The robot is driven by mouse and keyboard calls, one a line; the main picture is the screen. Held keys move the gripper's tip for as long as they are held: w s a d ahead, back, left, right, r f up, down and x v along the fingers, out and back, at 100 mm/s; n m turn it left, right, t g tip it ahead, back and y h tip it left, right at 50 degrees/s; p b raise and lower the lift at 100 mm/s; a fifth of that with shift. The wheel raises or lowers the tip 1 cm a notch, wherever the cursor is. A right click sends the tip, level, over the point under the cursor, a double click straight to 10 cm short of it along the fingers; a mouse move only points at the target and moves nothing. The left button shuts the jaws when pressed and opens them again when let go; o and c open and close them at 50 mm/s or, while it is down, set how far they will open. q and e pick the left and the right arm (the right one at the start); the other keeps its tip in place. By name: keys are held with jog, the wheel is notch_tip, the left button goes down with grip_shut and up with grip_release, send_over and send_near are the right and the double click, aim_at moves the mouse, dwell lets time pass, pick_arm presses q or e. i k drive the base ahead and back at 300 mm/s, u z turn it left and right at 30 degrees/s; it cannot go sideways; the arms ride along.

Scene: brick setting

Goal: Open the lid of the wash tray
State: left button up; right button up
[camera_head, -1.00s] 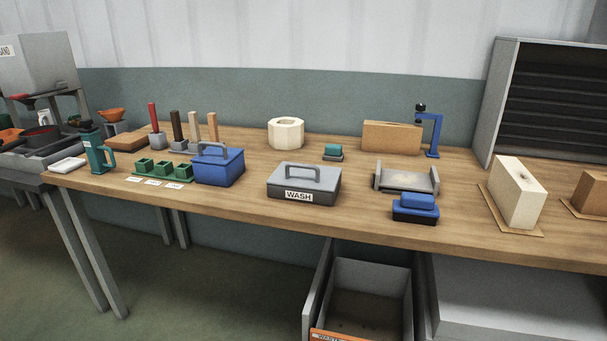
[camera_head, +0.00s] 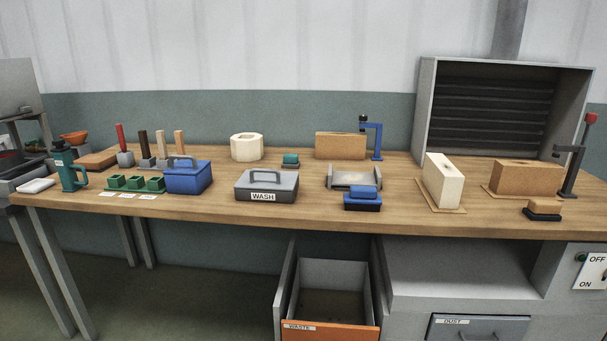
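The wash tray (camera_head: 244,192) is a grey box with a white WASH label on its front. It sits near the front edge of the workbench, left of the middle. Its grey lid (camera_head: 285,180) is on and carries a raised handle on top. Neither of my grippers is in the head view, and nothing touches the tray.
A blue lidded box (camera_head: 188,180) stands just left of the tray. A blue-topped block (camera_head: 362,199) and a grey holder (camera_head: 354,179) stand to its right. An orange-fronted WASTE drawer (camera_head: 330,331) sticks out below the wooden bench (camera_head: 300,214). Bench around the tray's front is clear.

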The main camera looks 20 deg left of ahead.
aim_at(264, 180)
jog(key=z, duration=0.7)
jog(key=i, duration=0.85)
jog(key=u, duration=1.4)
